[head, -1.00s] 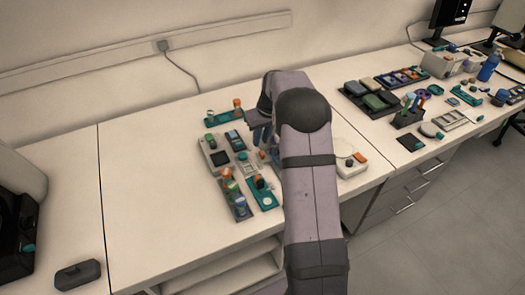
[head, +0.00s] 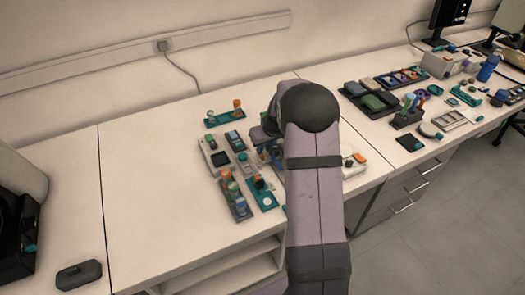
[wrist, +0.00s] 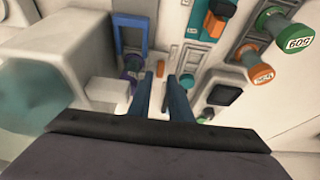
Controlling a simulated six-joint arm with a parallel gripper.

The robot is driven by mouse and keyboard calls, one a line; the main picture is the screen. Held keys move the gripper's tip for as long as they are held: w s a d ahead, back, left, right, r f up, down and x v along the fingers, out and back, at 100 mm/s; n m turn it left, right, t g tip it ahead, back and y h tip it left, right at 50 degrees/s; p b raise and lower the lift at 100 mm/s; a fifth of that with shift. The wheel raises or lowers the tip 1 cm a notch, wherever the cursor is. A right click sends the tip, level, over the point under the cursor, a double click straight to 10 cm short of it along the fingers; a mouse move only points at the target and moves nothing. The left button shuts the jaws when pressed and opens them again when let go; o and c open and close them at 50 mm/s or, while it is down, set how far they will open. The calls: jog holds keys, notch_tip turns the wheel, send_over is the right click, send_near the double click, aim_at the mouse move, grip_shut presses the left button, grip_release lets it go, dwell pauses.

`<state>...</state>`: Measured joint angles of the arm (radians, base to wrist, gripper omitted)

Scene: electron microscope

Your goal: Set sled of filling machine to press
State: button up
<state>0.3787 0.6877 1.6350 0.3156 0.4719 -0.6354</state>
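In the wrist view my gripper (wrist: 160,78) points down at a pale machine surface, its two blue fingers a little apart with nothing visible between them. A bulky pale housing (wrist: 75,50) with a teal rounded part (wrist: 35,95) is at the left. I cannot tell for certain which part is the filling machine's sled. In the head view my arm hides the gripper and most of the spot where it works.
A green-capped cylinder (wrist: 285,30), an orange-capped one (wrist: 252,60) and a dark panel (wrist: 225,95) stand close right of the fingers. On the bench are a screened device (head: 217,157), a vial rack (head: 237,198) and a teal plate (head: 262,192).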

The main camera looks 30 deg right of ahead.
jog(key=shift+p+x, duration=0.35)
jog(key=shift+x, duration=1.7)
grip_shut()
